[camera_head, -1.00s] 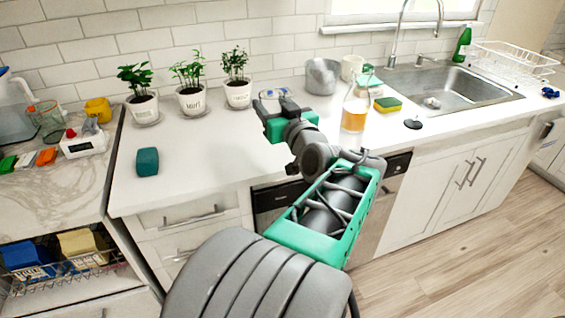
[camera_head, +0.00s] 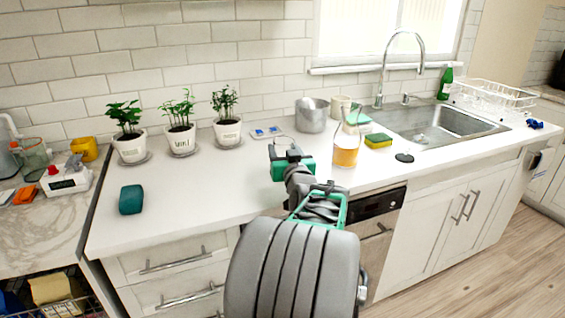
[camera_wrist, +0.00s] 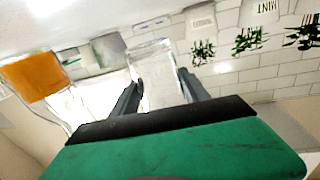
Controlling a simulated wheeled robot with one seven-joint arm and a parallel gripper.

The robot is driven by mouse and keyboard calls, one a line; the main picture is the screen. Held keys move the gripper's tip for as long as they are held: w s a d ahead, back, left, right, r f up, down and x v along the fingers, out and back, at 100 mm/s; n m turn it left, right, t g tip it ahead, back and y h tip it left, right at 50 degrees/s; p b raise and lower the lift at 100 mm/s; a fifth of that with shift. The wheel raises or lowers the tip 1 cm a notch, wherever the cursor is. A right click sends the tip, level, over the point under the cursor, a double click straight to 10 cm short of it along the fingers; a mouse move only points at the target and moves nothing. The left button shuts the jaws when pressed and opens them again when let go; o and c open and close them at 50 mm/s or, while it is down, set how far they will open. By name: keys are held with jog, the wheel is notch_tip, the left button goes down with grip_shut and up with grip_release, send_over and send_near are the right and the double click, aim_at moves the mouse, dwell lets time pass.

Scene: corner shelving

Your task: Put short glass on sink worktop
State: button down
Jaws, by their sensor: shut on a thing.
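My gripper (camera_head: 285,155) is over the white sink worktop (camera_head: 200,190), left of the bottle with amber liquid. In the wrist view, which is upside down, my gripper (camera_wrist: 160,80) has its two dark fingers on either side of a clear short glass (camera_wrist: 155,62) and is shut on it. In the head view the glass is mostly hidden by my gripper, so I cannot tell whether it touches the worktop.
The amber bottle (camera_head: 346,152) stands close on the right. Behind are a metal pot (camera_head: 311,115), a cream cup (camera_head: 340,104) and a small blue-and-white item (camera_head: 266,132). Potted plants (camera_head: 180,138) line the wall. A teal block (camera_head: 131,199) stands left. The worktop's middle left is clear.

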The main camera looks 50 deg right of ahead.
jog(key=shift+w+d+f, duration=0.1)
jog(key=shift+w+f, duration=0.05)
jog(key=shift+f, duration=0.75)
jog(key=shift+w+d+f, duration=0.1)
jog(key=shift+w+f, duration=0.05)
jog(key=shift+f, duration=0.75)
jog(key=shift+f+b, duration=0.1)
jog(key=shift+b, duration=0.2)
jog(key=shift+f, duration=0.15)
jog(key=c, duration=0.6)
grip_release()
jog(key=shift+o, duration=0.2)
jog(key=shift+s+a+r, duration=0.15)
jog(key=shift+r, duration=0.1)
jog(key=b+v, duration=0.1)
jog(key=v, duration=1)
jog(key=shift+s+a+f, duration=0.1)
jog(key=shift+s+a, duration=0.15)
jog(key=shift+s, duration=0.05)
